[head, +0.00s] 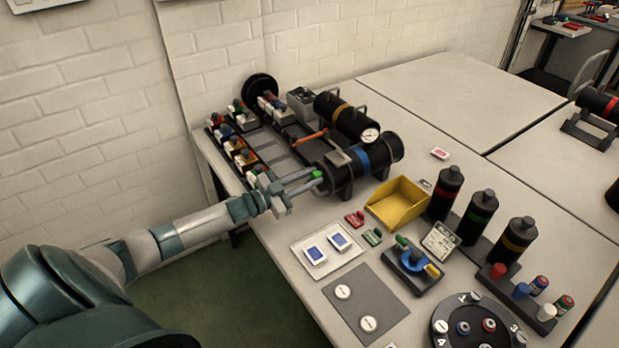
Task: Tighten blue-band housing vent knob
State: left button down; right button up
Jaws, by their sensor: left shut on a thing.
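The blue-band housing (381,150) is a black cylinder with a blue ring, lying on its side on a stand towards the back left of the table. A small green vent knob (317,175) sits at its near left end. My left gripper (311,179) reaches in from the left with its fingers at this knob, shut on it. The fingers partly cover the knob, so its turn angle cannot be told. My right gripper is out of view.
A second black cylinder with a yellow band and a gauge (369,135) lies just behind. A yellow bin (400,203), red and green clips and a white tray (298,251) stand in front. Black bottles (481,219) stand to the right. Racks of small parts (238,152) lie behind the gripper.

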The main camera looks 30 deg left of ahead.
pick_arm(q)
jog(key=n, duration=0.3)
jog(key=shift+n, duration=0.4)
jog(key=n, duration=0.2)
jog(key=shift+n, duration=0.4)
jog(key=n+b, duration=0.1)
jog(key=n, duration=0.2)
jog(key=shift+f, duration=0.1)
jog(key=shift+d+n+b, duration=0.1)
jog(key=shift+n+b, duration=0.35)
jog(key=shift+n, duration=1.35)
jog(key=c, duration=1.6)
grip_release()
jog(key=shift+o, duration=0.2)
jog(key=shift+s, duration=0.15)
